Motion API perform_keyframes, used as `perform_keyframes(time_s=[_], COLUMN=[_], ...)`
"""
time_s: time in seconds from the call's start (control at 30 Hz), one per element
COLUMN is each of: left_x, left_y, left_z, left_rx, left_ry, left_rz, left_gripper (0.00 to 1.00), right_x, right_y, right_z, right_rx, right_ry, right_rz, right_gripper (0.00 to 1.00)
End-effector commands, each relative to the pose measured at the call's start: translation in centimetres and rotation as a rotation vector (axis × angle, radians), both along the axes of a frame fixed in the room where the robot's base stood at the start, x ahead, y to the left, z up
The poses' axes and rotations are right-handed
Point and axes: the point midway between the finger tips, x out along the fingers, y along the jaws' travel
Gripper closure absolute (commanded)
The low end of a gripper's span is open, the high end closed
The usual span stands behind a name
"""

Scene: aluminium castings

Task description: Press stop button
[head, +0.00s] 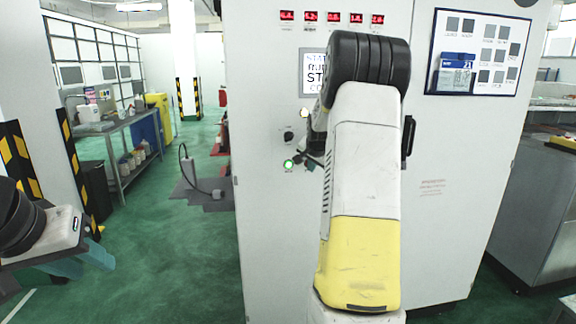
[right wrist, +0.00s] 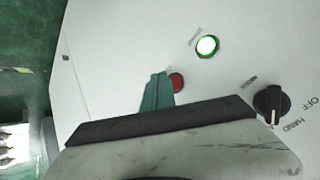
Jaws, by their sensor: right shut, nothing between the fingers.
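The red button (right wrist: 177,82), which looks like the stop button, is on the white cabinet front in the right wrist view. In the head view I cannot make it out behind my right gripper. My right gripper (right wrist: 156,92) is shut and empty, its teal fingertips just left of the red button and overlapping its edge in the picture. I cannot tell whether they touch it. In the head view the right gripper (head: 311,161) is close to the panel. My left gripper (head: 86,264) is at the lower left, its teal fingers apart, far from the cabinet.
A lit green button (right wrist: 207,46) and a black rotary knob (right wrist: 271,104) sit near the red button. The cabinet (head: 270,230) carries red displays (head: 333,17) and a sample board (head: 478,52). A workbench (head: 120,125) stands at the left. Green floor between is mostly clear.

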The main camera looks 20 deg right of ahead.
Motion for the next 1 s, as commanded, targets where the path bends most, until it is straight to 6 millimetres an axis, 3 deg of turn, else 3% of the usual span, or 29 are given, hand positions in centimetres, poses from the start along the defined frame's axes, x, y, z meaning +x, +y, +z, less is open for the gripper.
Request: perform_keyframes(time_s=[1.0], left_x=[0.0], left_y=[0.0], left_z=[0.0], left_rx=[0.000], left_ry=[0.000], left_rz=[0.000], left_gripper=[0.64], right_x=[1.1], right_y=[-0.3], right_z=[0.0], right_rx=[0.000], right_ry=[0.000], right_rz=[0.000], right_gripper=[1.00])
